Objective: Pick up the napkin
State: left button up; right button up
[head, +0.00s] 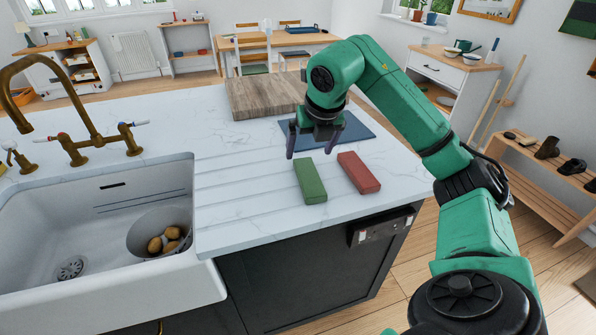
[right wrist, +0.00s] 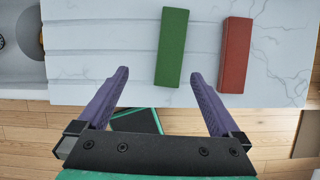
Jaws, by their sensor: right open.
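No thing here is plainly a napkin. A green rectangular block-like piece (head: 310,180) lies on the white counter, and a similar red one (head: 358,173) lies to its right. A flat dark blue mat (head: 352,133) lies behind them. My right gripper (head: 310,150) is open and empty, over the mat's front edge behind the green piece. In the right wrist view, the green piece (right wrist: 172,48) lies ahead of the gap between the purple fingertips (right wrist: 160,76), and the red piece (right wrist: 235,55) lies outside it. My left gripper is not in view.
A wooden board (head: 262,97) lies left of the mat. A white sink (head: 95,225) with a brass tap (head: 75,150) and several potatoes in a colander (head: 160,235) is at left. The grooved drainer (head: 240,195) between sink and green piece is clear.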

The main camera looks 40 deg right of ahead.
send_near(310, 178)
jog(key=shift+w+a+f+h+p, duration=0.25)
jog(key=shift+f+h+p, duration=0.1)
jog(key=shift+f, duration=0.25)
jog(key=p+x, duration=0.2)
jog(key=x, duration=0.5)
jog(key=shift+p, duration=0.3)
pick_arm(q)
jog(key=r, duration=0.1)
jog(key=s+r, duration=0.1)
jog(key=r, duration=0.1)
pick_arm(e)
jog(key=shift+w+d+f, duration=0.15)
jog(key=shift+f, duration=0.25)
jog(key=shift+r, duration=0.1)
jog(key=c, duration=1.3)
jog(key=shift+r, duration=0.1)
